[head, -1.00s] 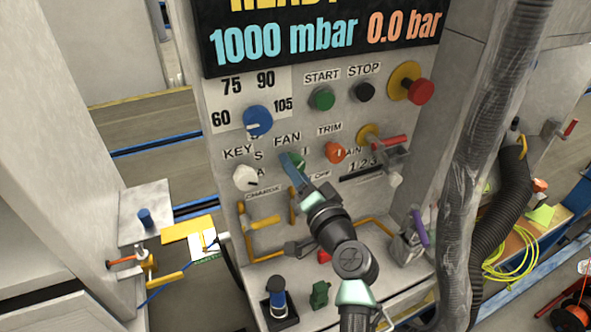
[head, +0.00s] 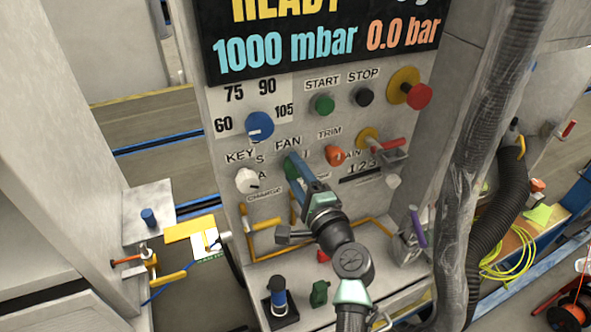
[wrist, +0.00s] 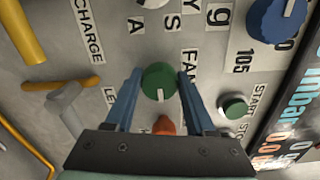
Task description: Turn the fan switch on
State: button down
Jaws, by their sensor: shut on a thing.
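The fan switch is a green round knob with a white pointer line, under the FAN label on the panel. In the wrist view the fan knob (wrist: 158,80) sits between my two blue fingers, its white line pointing toward the bottom of the picture. In the head view the fan knob (head: 291,171) is partly hidden behind my fingers. My gripper (head: 294,163) reaches up to the panel from the lower right; in the wrist view my gripper (wrist: 159,76) has a fingertip on each side of the knob and is shut on it.
Close around are the orange TRIM knob (head: 334,155), white KEY knob (head: 247,181), blue dial (head: 259,125), green START button (head: 323,104) and black STOP button (head: 364,96). A red-handled lever (head: 388,145) is at the right. Yellow bracket rails (head: 262,250) are below.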

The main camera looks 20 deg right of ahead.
dwell(0.5)
jog(key=shift+c, duration=1.3)
grip_release()
jog(key=s+b, duration=0.1)
jog(key=s, duration=1.2)
jog(key=shift+d, duration=0.25)
